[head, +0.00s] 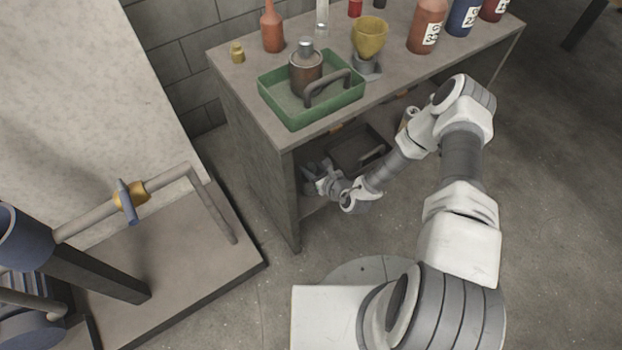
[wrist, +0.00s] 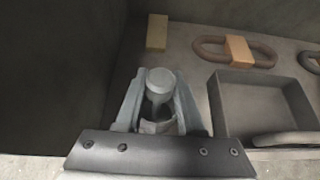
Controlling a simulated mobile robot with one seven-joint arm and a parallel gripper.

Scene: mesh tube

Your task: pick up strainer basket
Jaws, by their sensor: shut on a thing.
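My gripper (head: 314,178) reaches into the lower shelf space of the bench, near its left side. In the wrist view the two fingers (wrist: 160,88) are closed about a small grey, round-topped piece (wrist: 160,79), which I take to be the strainer basket. It stands upright between the fingers. Its lower part is partly hidden by the gripper, and any mesh is too small to tell. In the head view the piece cannot be made out apart from the gripper.
A dark tray with a handle (wrist: 219,119) lies on the shelf just right of my gripper. Behind are a tan block (wrist: 157,31) and a brown oval link (wrist: 208,47) with an orange block (wrist: 238,51). A dark wall (wrist: 60,80) is close left. A green caddy (head: 300,122) stands on the benchtop.

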